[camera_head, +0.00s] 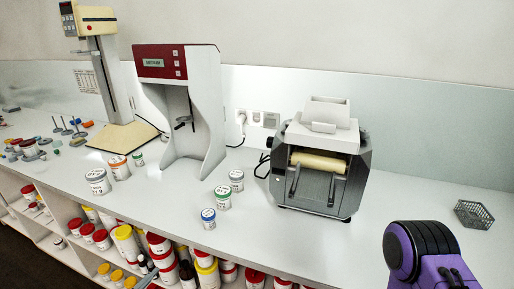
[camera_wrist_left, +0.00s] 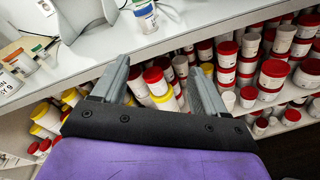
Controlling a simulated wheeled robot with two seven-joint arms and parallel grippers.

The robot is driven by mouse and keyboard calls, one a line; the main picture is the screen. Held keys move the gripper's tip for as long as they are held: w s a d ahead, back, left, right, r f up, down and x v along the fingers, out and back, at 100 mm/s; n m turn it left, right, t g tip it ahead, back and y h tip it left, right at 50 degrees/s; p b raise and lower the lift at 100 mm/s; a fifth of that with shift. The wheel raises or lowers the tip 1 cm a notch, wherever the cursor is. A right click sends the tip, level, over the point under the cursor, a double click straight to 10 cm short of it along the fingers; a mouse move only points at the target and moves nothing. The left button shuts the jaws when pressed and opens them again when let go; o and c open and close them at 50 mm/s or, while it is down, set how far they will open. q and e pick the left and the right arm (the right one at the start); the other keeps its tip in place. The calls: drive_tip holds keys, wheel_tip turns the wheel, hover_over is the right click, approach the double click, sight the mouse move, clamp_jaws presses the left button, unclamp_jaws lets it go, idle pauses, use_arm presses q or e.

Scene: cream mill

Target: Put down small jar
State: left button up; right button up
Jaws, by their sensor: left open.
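Small white jars stand upright on the counter (camera_head: 300,235) in the head view. A blue-lidded jar (camera_head: 208,220) is closest to the front edge, with a green-lidded jar (camera_head: 222,199) and a grey-lidded jar (camera_head: 236,182) behind it. Which jar is the task's small jar, I cannot tell. My right gripper is out of view.
A roller mill (camera_head: 320,165) stands behind the jars to the right, and a white-and-red machine (camera_head: 180,110) to the left. More jars (camera_head: 98,182) stand left of it. Crowded jars fill the shelves below. A wire basket (camera_head: 474,214) sits far right; the counter before the mill is clear.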

use_arm(q)
drive_tip(key=s+a+f+m+g+y+b, duration=0.1)
drive_tip(key=s+a+f+m+g+y, duration=0.25)
drive_tip(key=f+m, duration=0.35)
drive_tip(key=s+a+f+m+g+y+b, duration=0.1)
drive_tip(key=s+a+f+m+g+y, duration=0.25)
drive_tip(key=f, duration=0.55)
drive_tip(key=s+f+m+g+y, duration=0.1)
drive_tip(key=s+f+m+g, duration=0.1)
drive_tip(key=s+f+m, duration=0.2)
drive_tip(key=s+f+m+g+y+b, duration=0.1)
drive_tip(key=s+f+m+g+y, duration=0.1)
drive_tip(key=s, duration=0.6)
wheel_tip(320, 180, down, 2)
drive_tip(key=shift+s+a+m+g, duration=0.3)
drive_tip(key=shift+s+m+g, duration=0.15)
drive_tip(key=shift+m, duration=0.5)
